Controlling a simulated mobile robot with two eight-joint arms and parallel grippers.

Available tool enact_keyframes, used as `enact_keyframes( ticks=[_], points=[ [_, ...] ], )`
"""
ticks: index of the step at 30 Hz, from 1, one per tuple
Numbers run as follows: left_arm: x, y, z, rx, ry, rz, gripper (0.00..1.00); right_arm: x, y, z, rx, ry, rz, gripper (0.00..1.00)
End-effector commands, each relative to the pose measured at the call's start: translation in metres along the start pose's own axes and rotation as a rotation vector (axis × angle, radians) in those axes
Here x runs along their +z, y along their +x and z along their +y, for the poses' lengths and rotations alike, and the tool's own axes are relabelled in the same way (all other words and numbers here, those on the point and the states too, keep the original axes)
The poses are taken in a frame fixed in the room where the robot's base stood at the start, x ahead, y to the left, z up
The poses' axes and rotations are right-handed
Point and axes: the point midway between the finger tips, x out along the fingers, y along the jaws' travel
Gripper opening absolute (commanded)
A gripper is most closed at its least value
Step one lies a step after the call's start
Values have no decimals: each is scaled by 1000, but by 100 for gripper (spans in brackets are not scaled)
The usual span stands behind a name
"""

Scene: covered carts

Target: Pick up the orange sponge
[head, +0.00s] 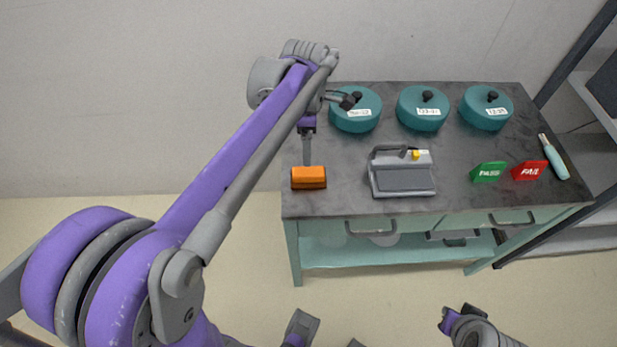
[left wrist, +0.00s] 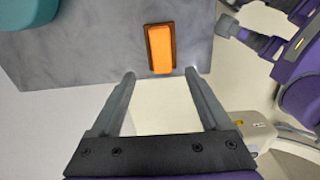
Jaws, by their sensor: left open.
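The orange sponge (head: 309,178) is a small block with a darker front face. It lies near the front left corner of the dark cart top (head: 350,205). In the left wrist view the sponge (left wrist: 160,48) lies just beyond and between my fingertips, its long side running along the fingers. My left gripper (head: 307,162) is just behind the sponge in the head view. Its two fingers (left wrist: 160,73) are spread apart with nothing between them. Whether it is above the sponge's height is hard to tell. Part of my right arm shows at the bottom right; its jaws are unclear.
Three teal lidded pots (head: 422,110) stand along the back. A grey handled device (head: 402,175) sits right of the sponge, with a gap between. Green (head: 489,172) and red (head: 530,170) signs and a teal-handled tool (head: 555,160) are further right. A shelf rack (head: 585,110) stands beyond.

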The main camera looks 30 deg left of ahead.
Motion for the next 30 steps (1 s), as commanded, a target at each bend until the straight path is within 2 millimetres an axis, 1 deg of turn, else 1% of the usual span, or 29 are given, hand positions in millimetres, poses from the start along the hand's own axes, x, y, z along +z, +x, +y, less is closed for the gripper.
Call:
enact_keyframes(
  ticks=[9,16,21,24,27,30],
  points=[
    [0,46,1,-3,-15,1,80,3,5,0,0,0,-2,0],
    [1,64,0,-2,-14,0,80,4,7,0,0,0,-3,0],
    [3,91,-2,-2,-14,0,80,6,10,0,0,0,-4,0],
    [3,102,-2,-2,-14,0,80,7,11,0,0,0,-4,0],
    [3,106,-2,-1,-14,0,80,7,11,0,0,0,-4,0],
    [3,107,-3,-1,-13,0,80,7,11,0,0,0,-4,0]
  ],
)
